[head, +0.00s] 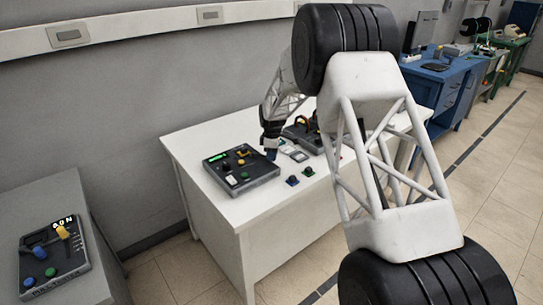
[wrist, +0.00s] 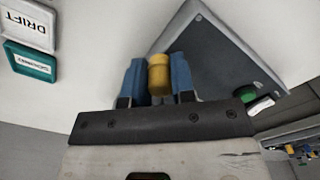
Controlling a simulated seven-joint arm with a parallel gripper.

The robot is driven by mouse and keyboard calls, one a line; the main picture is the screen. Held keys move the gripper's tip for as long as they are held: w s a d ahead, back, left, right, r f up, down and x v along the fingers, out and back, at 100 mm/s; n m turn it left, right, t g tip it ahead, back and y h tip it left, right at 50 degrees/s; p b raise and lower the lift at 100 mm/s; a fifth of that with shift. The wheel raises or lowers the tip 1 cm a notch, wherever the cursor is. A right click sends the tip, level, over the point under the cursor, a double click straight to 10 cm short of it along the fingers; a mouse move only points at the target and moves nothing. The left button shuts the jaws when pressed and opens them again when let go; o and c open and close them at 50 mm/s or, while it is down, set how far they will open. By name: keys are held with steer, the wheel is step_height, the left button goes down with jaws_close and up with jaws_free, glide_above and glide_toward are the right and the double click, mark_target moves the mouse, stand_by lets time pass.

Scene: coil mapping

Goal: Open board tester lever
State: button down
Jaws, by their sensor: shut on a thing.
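A dark control box (head: 240,168) with yellow knobs, a green display and small buttons lies on the white table. In the wrist view its dark panel (wrist: 215,55) fills the upper right. My gripper (head: 271,153) is low over the table at the box's right edge. In the wrist view the blue fingers of my gripper (wrist: 160,80) are shut on a yellow cylindrical handle (wrist: 159,74). The handle's lower end is hidden, so I cannot tell how it joins the box. No label naming the board tester is readable.
Another dark box (head: 54,258) with a yellow lever stands on the grey table at left. A further dark device (head: 300,133) is right of my gripper. A DRIFT card (wrist: 28,28) and a teal card (wrist: 29,62) lie nearby.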

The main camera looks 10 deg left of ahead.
steer(key=c, duration=1)
jaws_free()
steer(key=shift+o, duration=0.2)
steer(key=shift+r, duration=0.1)
steer(key=shift+r, duration=3.8)
